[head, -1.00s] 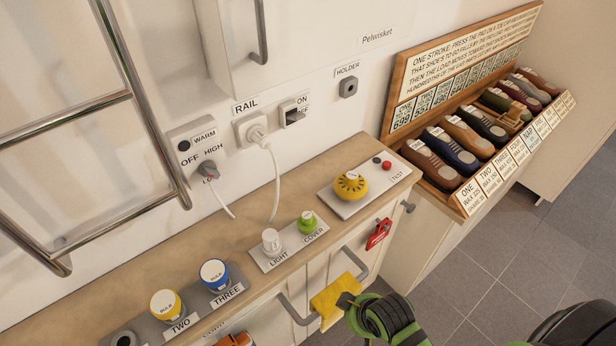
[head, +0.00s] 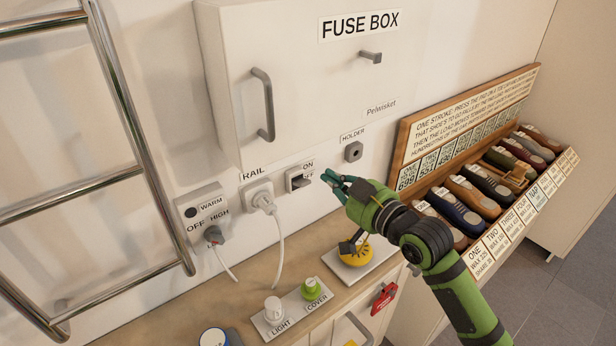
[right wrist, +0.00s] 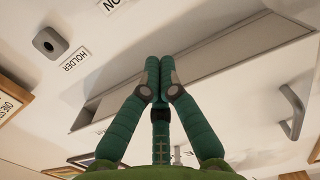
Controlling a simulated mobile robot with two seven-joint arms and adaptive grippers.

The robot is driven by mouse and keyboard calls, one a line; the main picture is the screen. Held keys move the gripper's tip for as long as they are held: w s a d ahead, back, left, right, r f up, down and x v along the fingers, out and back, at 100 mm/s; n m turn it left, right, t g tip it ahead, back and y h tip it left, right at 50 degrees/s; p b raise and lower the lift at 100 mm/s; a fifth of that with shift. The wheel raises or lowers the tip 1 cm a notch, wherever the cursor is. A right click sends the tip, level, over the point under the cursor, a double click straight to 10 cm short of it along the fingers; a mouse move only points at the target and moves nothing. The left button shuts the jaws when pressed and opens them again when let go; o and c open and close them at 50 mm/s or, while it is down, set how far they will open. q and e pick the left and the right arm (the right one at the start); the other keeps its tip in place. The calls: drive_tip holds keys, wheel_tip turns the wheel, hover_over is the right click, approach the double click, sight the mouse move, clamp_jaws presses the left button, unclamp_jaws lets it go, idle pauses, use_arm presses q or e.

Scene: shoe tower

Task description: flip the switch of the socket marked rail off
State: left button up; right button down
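The socket marked RAIL (head: 262,197) is on the wall below the fuse box, with a white plug and cord in it. Its switch (head: 299,180) is just to its right, beside ON and partly covered OFF lettering. I cannot tell for sure which way its lever is set. My right gripper (head: 328,181) is just right of the switch, apparently a small gap away. In the right wrist view its fingers (right wrist: 160,68) are together with nothing seen between them. The switch is not clearly visible there. My left gripper is not in view.
The fuse box (head: 300,90) juts out above the switch. A HOLDER fitting (head: 353,151) is on the wall to the right. A WARM/OFF/HIGH control (head: 204,222) is left of the socket. The counter (head: 255,268) below bears light and cover knobs and a yellow disc.

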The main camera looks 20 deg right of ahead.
drive_tip(key=p, duration=0.3)
hover_over(305, 182)
drive_tip(key=shift+s+f, duration=0.15)
drive_tip(key=shift+f, duration=0.15)
drive_tip(key=f, duration=0.2)
drive_tip(key=s+f+p, duration=0.1)
drive_tip(key=f, duration=0.1)
drive_tip(key=shift+d, duration=0.15)
drive_tip(key=shift+f, duration=0.1)
